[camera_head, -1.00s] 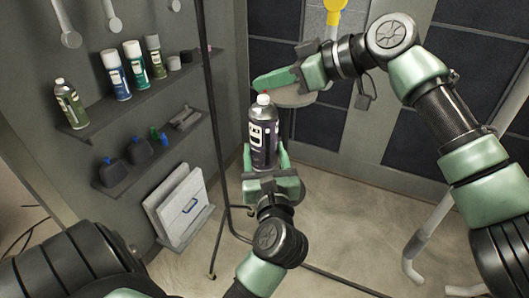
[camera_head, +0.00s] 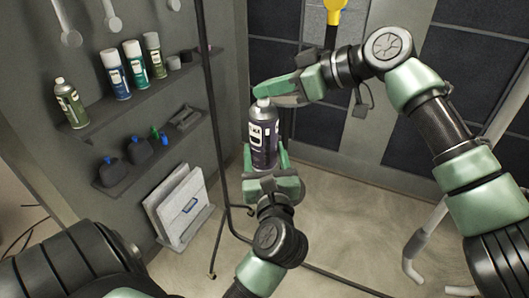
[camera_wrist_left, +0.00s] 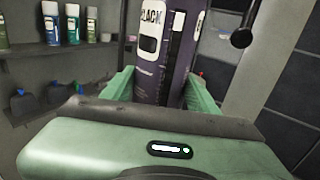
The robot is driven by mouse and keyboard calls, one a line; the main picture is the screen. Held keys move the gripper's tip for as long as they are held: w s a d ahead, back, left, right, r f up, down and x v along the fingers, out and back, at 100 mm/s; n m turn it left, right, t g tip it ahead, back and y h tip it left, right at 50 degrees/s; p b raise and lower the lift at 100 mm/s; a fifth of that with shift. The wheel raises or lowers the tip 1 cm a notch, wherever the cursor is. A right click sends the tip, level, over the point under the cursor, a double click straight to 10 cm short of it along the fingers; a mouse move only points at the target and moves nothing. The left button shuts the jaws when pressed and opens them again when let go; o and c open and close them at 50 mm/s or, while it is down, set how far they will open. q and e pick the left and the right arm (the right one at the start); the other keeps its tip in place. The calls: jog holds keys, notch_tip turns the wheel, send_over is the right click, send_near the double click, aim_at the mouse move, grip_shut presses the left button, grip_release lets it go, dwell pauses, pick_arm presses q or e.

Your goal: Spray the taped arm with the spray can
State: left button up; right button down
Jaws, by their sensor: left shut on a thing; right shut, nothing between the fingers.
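The spray can (camera_head: 263,138) is dark purple and black with a white label and a pale cap. It stands roughly upright in my left gripper (camera_head: 265,157), whose green fingers are shut on its lower part. The can also shows in the left wrist view (camera_wrist_left: 172,52), with its top cut off. My right gripper (camera_head: 262,90) is shut and empty. Its fingertips are directly over the can's cap, touching it or very close; I cannot tell which. I cannot make out the taped arm in either view.
Several other spray cans stand on a wall shelf (camera_head: 104,107) at left. A lower shelf (camera_head: 150,163) holds dark bottles with blue tops. A thin black pole (camera_head: 212,110) stands just left of the held can. Dark-panelled doors (camera_head: 400,140) are behind.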

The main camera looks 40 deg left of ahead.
pick_arm(q)
jog(key=shift+r, duration=0.3)
pick_arm(e)
jog(key=shift+f, duration=0.1)
pick_arm(q)
jog(key=shift+f, duration=0.15)
pick_arm(e)
jog(key=shift+r, duration=2.5)
jog(key=v, duration=1.2)
jog(key=shift+w+f, duration=0.1)
